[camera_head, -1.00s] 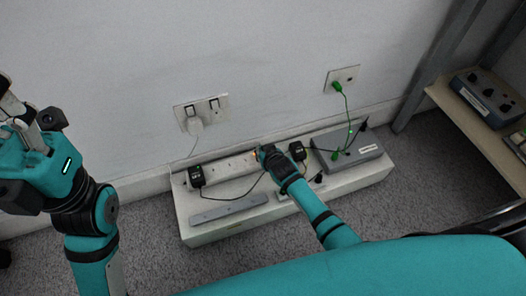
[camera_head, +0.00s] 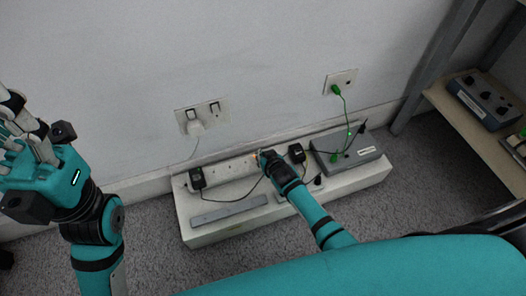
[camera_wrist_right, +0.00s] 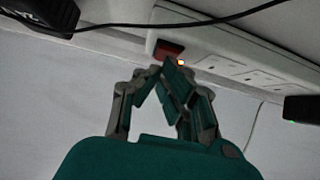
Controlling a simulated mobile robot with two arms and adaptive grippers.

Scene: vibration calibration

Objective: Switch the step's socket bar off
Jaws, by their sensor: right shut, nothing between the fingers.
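The white socket bar (camera_head: 230,168) lies along the back of the low white step (camera_head: 215,235), against the wall. My right gripper (camera_head: 264,155) is shut and empty at that end of the bar. Its fingertips (camera_wrist_right: 170,68) are just at the switch and partly cover it; I cannot tell if they touch. My left gripper (camera_head: 20,130) is raised at the far left, away from the step.
Black plug adapters (camera_head: 197,178) sit at the bar's ends, with cables on the step. A grey bar (camera_head: 228,211) lies in front. A grey box (camera_head: 350,150) with a green lead stands right. Wall sockets (camera_head: 202,115) are above. A shelf (camera_head: 455,110) stands at right.

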